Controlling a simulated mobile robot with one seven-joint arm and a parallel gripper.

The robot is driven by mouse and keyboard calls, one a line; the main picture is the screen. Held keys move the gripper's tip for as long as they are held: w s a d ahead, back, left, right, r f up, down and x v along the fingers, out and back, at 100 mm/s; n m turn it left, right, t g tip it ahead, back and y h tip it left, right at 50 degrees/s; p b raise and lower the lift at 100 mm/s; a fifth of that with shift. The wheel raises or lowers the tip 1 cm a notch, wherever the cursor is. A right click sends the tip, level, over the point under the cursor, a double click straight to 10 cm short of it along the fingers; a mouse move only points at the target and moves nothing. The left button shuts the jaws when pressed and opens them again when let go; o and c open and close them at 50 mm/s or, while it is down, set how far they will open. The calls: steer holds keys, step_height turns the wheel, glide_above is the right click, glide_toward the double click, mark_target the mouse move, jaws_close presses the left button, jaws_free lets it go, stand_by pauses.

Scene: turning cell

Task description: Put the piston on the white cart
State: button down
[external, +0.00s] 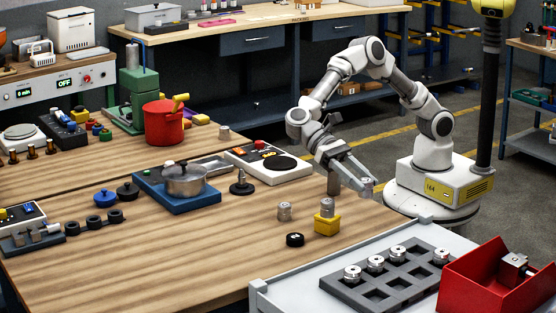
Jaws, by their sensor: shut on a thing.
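My gripper (362,187) is shut on a small grey metal cylinder, which looks like the piston (368,184). It holds the piston near the right edge of the wooden table, on the side towards the white cart. The fingers hide part of the piston. The white cart (285,290) stands at the front right. Similar grey metal cylinders stand on the wooden table, one alone (284,211) and one on a yellow block (326,207).
A grey slotted tray (342,291) on the cart holds several metal parts in its far-side pockets. A red bin (470,283) covers the cart's right side. A pot (185,180) stands on a blue base farther left.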

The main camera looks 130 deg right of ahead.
steer(key=s+a+n+g, duration=0.2)
steer(key=s+a+g, duration=0.1)
steer(key=s+a, duration=0.7)
steer(key=b, duration=0.3)
glide_above(455, 253)
steer(key=shift+h, duration=0.3)
steer(key=f, duration=0.6)
steer(key=shift+d+f, duration=0.2)
steer(key=shift+f, duration=0.2)
steer(key=shift+a+f, duration=0.1)
steer(key=shift+f, duration=0.05)
steer(key=shift+f+b, duration=0.7)
steer(key=shift+f, duration=1.2)
steer(key=shift+f, duration=0.15)
steer(key=shift+c, duration=2.1)
jaws_free()
